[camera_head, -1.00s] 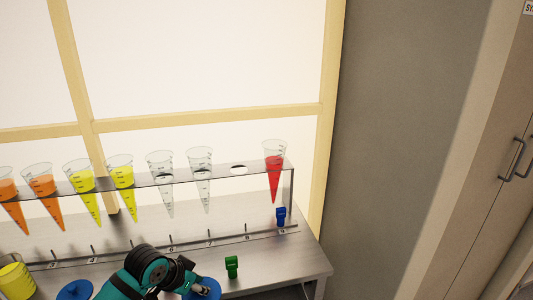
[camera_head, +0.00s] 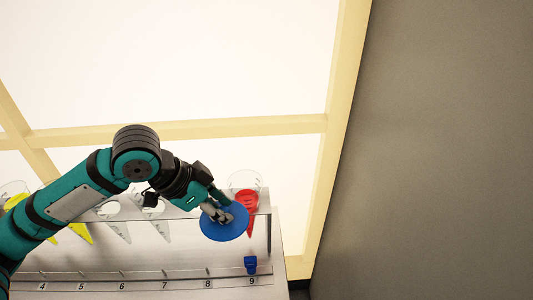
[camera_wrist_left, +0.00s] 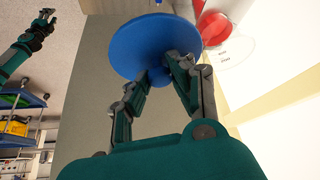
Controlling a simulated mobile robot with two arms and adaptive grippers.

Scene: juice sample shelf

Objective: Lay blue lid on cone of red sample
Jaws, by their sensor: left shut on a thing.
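The blue lid (camera_head: 222,229) is a round disc, held in the air in front of the rack and just left of the red sample's cone. My left gripper (camera_head: 222,212) is shut on the lid's knob. The wrist view also shows the lid (camera_wrist_left: 150,45) beyond my fingers. The red sample (camera_head: 249,203) is a clear cone with red liquid, upright at the rack's right end; its left edge is partly hidden by my gripper. Its open rim shows beside the lid in the wrist view (camera_wrist_left: 231,50). My right gripper (camera_wrist_left: 45,17) is far off at upper left there, too small to judge.
The metal rack (camera_head: 262,214) holds yellow cones (camera_head: 78,232) and empty clear cones (camera_head: 117,230) to the left. A small blue clip (camera_head: 251,264) is on the lower rail by number 9. The window frame (camera_head: 320,190) and grey wall (camera_head: 430,150) are to the right.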

